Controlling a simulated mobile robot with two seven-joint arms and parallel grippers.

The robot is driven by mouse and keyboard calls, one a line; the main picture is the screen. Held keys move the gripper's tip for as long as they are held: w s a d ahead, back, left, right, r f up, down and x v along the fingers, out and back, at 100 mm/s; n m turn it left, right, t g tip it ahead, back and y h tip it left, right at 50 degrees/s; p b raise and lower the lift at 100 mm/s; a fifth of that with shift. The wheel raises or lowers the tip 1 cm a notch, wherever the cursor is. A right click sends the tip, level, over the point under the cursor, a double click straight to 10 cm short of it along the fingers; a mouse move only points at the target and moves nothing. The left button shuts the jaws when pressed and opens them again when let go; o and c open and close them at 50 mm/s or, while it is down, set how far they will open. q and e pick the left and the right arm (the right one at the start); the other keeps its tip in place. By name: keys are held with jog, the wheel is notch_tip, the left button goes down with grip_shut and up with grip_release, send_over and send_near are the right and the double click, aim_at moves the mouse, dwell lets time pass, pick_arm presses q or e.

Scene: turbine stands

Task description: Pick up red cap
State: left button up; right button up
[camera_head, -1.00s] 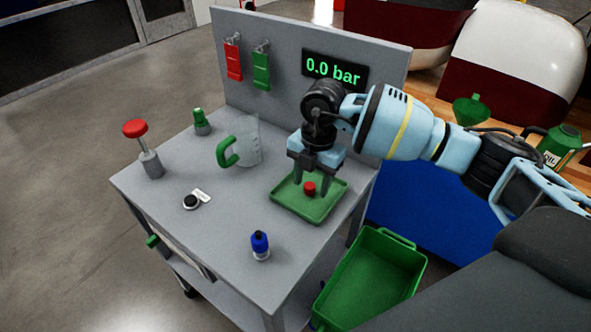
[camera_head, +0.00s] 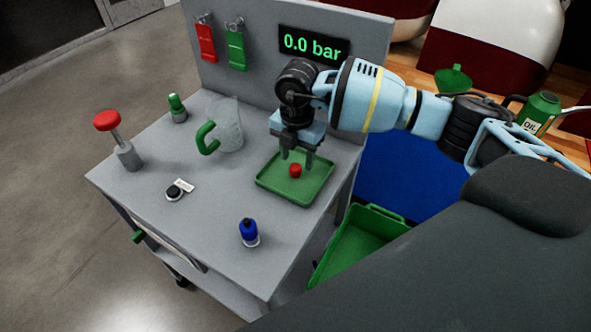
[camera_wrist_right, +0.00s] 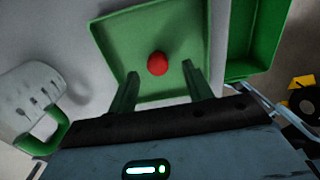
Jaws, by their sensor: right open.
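The small red cap (camera_head: 295,171) lies in the shallow green tray (camera_head: 316,190) on the grey cart top. It also shows in the right wrist view as a red round thing (camera_wrist_right: 158,63) on the tray floor, ahead of and between the two fingers. My right gripper (camera_head: 297,163) points down over the tray, open and empty. Its fingertips in the right wrist view (camera_wrist_right: 160,78) stand apart on either side of the cap, not closed on it. My left gripper is not in view.
A clear jug (camera_head: 228,127) with a green handle stands left of the tray. A blue-topped bottle (camera_head: 249,232), a black cap (camera_head: 174,192), a red plunger (camera_head: 107,121) and a green-topped bottle (camera_head: 176,107) share the cart. A green bin (camera_head: 345,253) sits lower right.

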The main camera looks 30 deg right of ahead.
aim_at(295, 167)
jog(key=shift+w+a+f, duration=0.1)
jog(key=shift+f, duration=1.85)
jog(key=shift+c, duration=0.4)
grip_shut()
